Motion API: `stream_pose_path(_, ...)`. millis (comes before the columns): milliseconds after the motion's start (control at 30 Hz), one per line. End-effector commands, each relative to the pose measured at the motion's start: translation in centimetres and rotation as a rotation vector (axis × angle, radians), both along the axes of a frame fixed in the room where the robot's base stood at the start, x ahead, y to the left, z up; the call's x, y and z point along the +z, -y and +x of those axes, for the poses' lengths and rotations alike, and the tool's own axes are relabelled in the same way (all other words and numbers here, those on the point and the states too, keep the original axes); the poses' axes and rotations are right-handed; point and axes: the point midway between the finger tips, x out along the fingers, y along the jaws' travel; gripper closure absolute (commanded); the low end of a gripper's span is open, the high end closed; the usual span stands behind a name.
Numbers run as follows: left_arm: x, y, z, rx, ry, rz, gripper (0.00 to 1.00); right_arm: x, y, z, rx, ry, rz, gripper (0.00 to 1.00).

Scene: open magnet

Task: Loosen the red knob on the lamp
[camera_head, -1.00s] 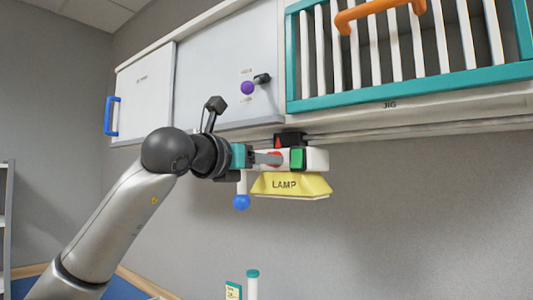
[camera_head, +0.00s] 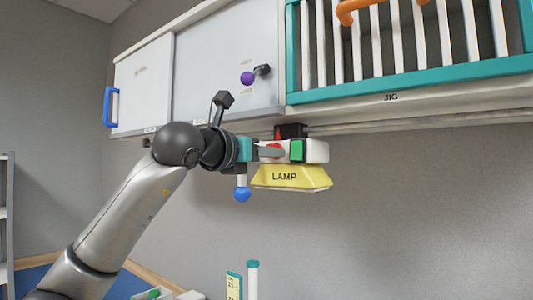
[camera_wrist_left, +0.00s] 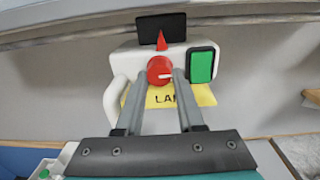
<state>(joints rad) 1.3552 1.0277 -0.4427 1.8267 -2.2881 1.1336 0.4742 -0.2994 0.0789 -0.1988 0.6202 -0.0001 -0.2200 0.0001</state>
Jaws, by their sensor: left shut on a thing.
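The yellow lamp (camera_head: 291,178) hangs under the cabinet on a white housing (camera_head: 318,151). The red knob (camera_head: 275,150) is on the housing's front, partly hidden by my gripper in the head view. The fingers also show in the left wrist view (camera_wrist_left: 160,85). My right gripper is not in view.
A green switch (camera_wrist_left: 202,66) sits right of the knob. A blue ball (camera_head: 242,194) hangs below my gripper. Wall space below the lamp is clear.

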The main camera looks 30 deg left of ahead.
Motion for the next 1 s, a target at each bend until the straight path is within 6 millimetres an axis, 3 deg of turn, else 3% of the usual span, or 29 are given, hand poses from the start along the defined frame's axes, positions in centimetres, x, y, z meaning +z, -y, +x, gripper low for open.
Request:
stream_pose_path(467, -0.1, 0.0, 0.0, 0.0, -0.005, -0.073, 1.0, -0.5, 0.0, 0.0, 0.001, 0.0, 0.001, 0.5)
stream_pose_path(1000, 0.0, 0.2, 0.0, -0.001, -0.041, -0.528, 1.0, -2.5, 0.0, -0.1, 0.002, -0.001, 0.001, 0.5)
